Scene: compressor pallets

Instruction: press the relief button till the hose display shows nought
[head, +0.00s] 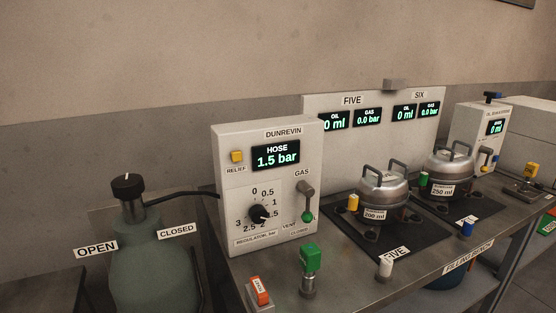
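The yellow relief button (237,156) sits at the upper left of the pale Dunrevin control box (223,208), above the label RELIEF. The hose display (276,156) on the same box reads 1.5 bar in green. Below it is the black regulator knob (259,214) with a numbered dial. The gas lever (306,200) is at the box's right side, with its green end low by the VENT and CLOSED labels. Neither gripper shows in the head view.
A green gas cylinder (150,262) with a black valve stands left of the box, between OPEN and CLOSED signs. Two metal compressors (384,190) (449,164) sit on black pads to the right. A green-topped fitting (310,258) and an orange tagged switch (259,291) stand before the box.

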